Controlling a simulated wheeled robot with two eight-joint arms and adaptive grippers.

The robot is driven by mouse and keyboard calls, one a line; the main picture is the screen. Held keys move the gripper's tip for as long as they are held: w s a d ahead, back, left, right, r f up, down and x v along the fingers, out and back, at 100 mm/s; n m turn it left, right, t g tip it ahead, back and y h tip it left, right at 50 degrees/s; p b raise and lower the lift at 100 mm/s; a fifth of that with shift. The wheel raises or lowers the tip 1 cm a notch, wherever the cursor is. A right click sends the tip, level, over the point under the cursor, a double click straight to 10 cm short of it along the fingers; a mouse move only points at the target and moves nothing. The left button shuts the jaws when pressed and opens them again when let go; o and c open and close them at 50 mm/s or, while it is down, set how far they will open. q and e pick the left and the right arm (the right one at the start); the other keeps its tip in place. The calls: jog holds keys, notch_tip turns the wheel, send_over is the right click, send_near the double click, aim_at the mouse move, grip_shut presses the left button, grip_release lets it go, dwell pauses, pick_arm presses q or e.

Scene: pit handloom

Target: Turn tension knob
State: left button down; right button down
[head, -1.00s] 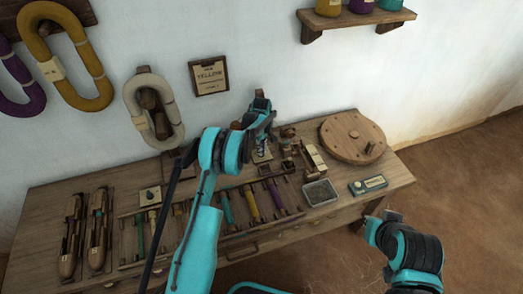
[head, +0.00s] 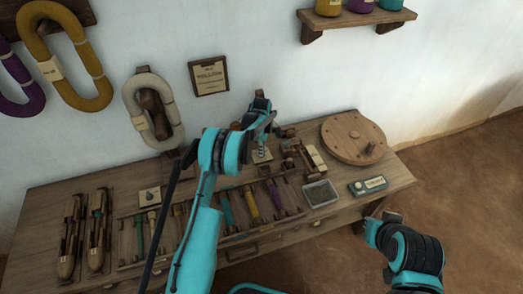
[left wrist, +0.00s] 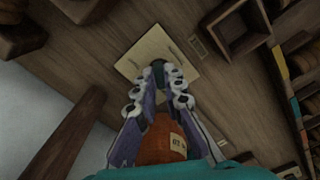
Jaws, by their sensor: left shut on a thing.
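My left gripper (head: 262,146) points down over the back middle of the bench. In the left wrist view its fingertips (left wrist: 158,72) close on a small dark knob (left wrist: 157,67), which stands on a square cream plate (left wrist: 178,52). The cream plate also shows below the gripper in the head view (head: 263,156). The fingers hide most of the knob. An orange-brown rounded thing with a pale label (left wrist: 163,142) shows between the fingers, nearer the wrist. My right gripper (head: 391,217) is off the bench's front right, and its fingers are too small to read.
A round wooden disc (head: 350,138) with a peg lies at the right. A grey tray (head: 319,193) and a small labelled box (head: 368,186) lie in front of it. A rack with coloured spools (head: 250,205) and two wooden shuttles (head: 98,230) fill the left and middle.

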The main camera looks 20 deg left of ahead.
pick_arm(q)
jog(key=c, duration=1.6)
grip_release()
notch_tip(320, 180, up, 12)
